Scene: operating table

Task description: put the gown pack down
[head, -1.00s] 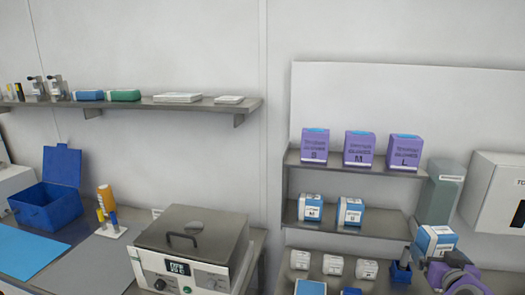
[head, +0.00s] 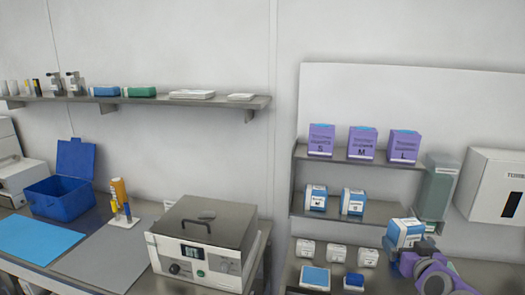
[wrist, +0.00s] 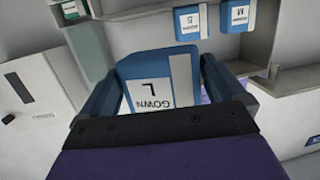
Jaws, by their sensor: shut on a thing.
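The gown pack (head: 404,233) is a blue and white box, held up in front of the right end of the shelf unit. In the wrist view the gown pack (wrist: 158,62) fills the space between the two fingers, its label reading GOWN L upside down. My gripper (head: 420,246) is shut on it; in the wrist view my gripper (wrist: 158,84) has a dark finger on each side of the box. Two similar blue and white packs, one on the left (head: 316,198) and one beside it (head: 352,202), stand on the middle shelf (head: 385,222).
Purple glove boxes stand on the top shelf (head: 345,158). A grey-green container (head: 438,185) and a white wall dispenser (head: 497,185) are at right. The middle shelf looks clear right of its two packs.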

